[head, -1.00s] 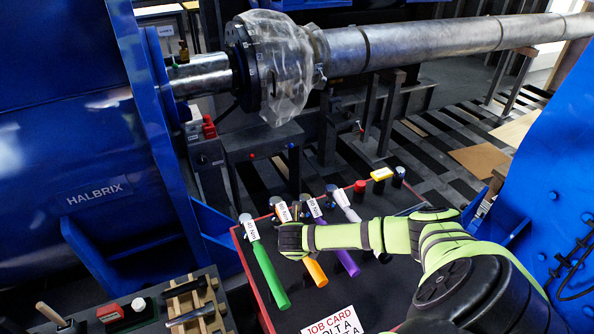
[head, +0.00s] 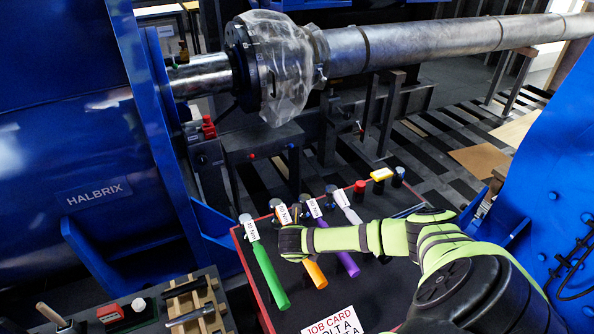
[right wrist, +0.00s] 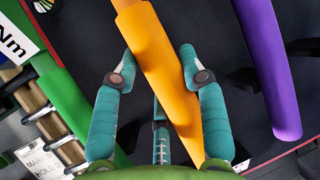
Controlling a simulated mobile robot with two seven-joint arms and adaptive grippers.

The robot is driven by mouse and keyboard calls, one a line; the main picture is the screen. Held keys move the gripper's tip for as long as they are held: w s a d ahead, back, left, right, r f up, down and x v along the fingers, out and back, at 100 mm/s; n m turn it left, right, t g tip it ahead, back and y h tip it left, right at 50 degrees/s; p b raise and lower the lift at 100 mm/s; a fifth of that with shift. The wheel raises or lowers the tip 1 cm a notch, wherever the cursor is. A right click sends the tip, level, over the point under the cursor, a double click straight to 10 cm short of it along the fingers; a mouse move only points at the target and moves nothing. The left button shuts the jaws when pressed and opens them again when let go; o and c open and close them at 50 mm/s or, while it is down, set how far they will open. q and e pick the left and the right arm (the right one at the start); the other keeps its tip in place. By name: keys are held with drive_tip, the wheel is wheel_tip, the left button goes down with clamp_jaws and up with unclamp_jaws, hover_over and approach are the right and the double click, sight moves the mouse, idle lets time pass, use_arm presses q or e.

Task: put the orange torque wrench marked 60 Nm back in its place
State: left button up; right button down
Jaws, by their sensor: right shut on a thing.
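The orange torque wrench (head: 315,273) lies among other wrenches on a dark red-edged surface (head: 385,290), its white label (head: 283,213) toward the far side. The number on that label is too small to read surely. My right gripper (head: 291,240) covers its middle in the head view. In the right wrist view, the teal fingers of this gripper (right wrist: 158,70) straddle the orange handle (right wrist: 160,45) and are shut on it. I cannot tell whether the wrench is lifted. My left gripper is not in view.
A green-handled wrench (head: 268,275) lies close left, a purple one (head: 347,262) close right, and a white-labelled wrench (head: 346,206) beyond. A job card (head: 332,322) lies in front. Small red, yellow and blue items stand at the back edge. A tool bench (head: 150,315) is at lower left.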

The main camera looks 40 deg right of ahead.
drive_tip(key=shift+w+f+b, duration=0.1)
drive_tip(key=shift+f+b, duration=0.35)
drive_tip(key=shift+f, duration=0.55)
drive_tip(key=c, duration=0.6)
unclamp_jaws()
drive_tip(key=shift+s+f, duration=0.1)
drive_tip(key=shift+s, duration=0.1)
drive_tip(key=v, duration=1.2)
drive_tip(key=shift+a, duration=0.1)
